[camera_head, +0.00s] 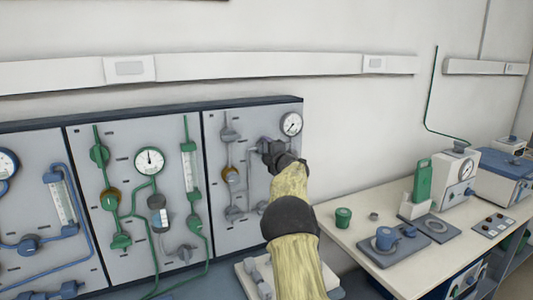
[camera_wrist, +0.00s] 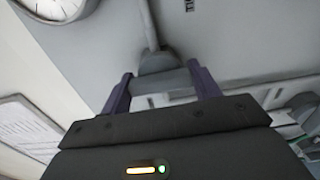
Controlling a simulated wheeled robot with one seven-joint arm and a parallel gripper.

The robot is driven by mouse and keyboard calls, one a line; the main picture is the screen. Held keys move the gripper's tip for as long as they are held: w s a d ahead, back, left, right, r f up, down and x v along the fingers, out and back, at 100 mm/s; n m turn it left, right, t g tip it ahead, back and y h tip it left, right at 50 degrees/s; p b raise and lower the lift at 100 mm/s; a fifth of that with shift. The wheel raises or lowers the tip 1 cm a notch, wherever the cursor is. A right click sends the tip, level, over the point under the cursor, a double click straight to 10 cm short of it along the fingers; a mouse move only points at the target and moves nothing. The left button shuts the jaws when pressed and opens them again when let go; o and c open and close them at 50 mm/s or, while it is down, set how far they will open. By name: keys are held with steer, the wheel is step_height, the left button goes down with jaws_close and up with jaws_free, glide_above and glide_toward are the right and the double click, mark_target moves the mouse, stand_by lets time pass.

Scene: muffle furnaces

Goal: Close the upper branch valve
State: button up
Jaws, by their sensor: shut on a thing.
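My gripper (camera_wrist: 161,72) is at the right-hand panel (camera_head: 262,235), below the round gauge (camera_head: 291,124). In the wrist view its two dark fingers stand on either side of a grey valve (camera_wrist: 158,62) and are shut on it. A grey pipe (camera_wrist: 146,22) runs up from this valve. In the head view my wrist and gripper (camera_head: 274,150) hide most of the held valve. Another grey valve (camera_head: 230,133) shows at the panel's upper left, and a lower grey fitting (camera_head: 234,213) sits below. I cannot read any label naming the upper branch valve.
A middle panel with green pipes (camera_head: 149,161) and a left panel with blue pipes (camera_head: 60,200) stand beside it. The wall above the panels is clear up to the white trunking (camera_head: 220,67).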

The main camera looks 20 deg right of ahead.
steer(key=shift+f, duration=0.15)
steer(key=o, duration=1)
steer(key=s+b, duration=0.1)
steer(key=s, duration=0.4)
steer(key=s+b, duration=0.2)
steer(key=s, duration=0.4)
steer(key=s+b, duration=0.2)
steer(key=s, duration=0.4)
steer(key=shift+s+d, duration=0.15)
steer(key=shift+d, duration=0.1)
